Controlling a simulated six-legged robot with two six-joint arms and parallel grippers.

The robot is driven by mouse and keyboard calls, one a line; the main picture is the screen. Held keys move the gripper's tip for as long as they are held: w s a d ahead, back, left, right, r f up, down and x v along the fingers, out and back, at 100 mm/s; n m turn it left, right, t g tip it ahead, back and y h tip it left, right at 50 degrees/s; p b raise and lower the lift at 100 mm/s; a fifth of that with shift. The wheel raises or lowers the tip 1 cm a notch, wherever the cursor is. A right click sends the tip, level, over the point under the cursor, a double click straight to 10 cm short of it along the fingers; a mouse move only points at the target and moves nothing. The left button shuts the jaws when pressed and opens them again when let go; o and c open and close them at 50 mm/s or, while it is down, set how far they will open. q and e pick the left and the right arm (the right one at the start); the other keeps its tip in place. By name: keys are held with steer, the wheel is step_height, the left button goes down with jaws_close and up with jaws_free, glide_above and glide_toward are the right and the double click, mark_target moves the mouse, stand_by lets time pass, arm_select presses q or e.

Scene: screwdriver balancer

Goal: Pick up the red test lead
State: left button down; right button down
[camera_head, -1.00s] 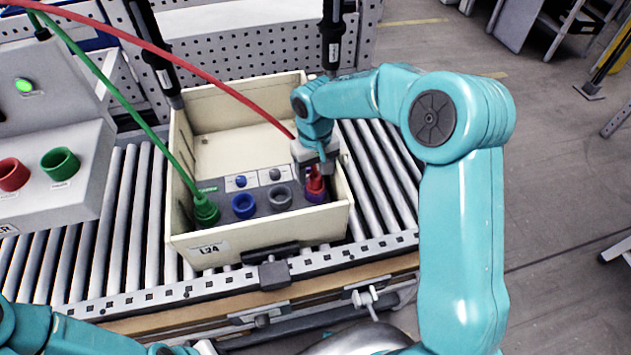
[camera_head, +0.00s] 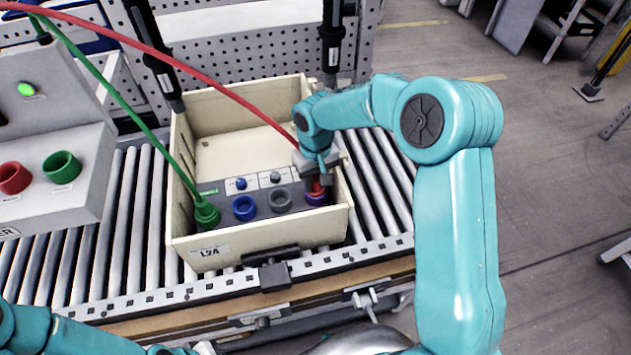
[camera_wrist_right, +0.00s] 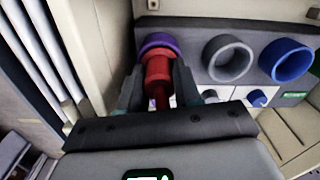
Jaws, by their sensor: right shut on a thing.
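The red test lead (camera_head: 190,72) runs from the upper left down to my right gripper (camera_head: 318,172) in the cream bin. Its red plug (camera_wrist_right: 157,72) stands at the purple socket (camera_wrist_right: 158,42), the end one of the row. In the right wrist view my right gripper (camera_wrist_right: 158,98) is shut on the red plug, one finger on each side. The plug's tip is hidden in or behind the purple ring, so I cannot tell how deep it sits. My left arm shows at the lower left of the head view, but its fingers are out of sight.
The cream bin (camera_head: 215,247) stands on the roller conveyor (camera_head: 130,215). A green lead (camera_head: 110,88) ends in a green socket (camera_head: 206,212). Blue (camera_head: 244,208) and grey (camera_head: 280,200) sockets are empty. A grey tester box (camera_head: 60,150) stands left. Two dark hanging tools flank the bin's back.

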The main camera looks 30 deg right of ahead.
mark_target(315, 176)
step_height(315, 176, up, 20)
stand_by(0.4)
steer(key=shift+w+f, duration=0.1)
steer(key=shift+f, duration=0.05)
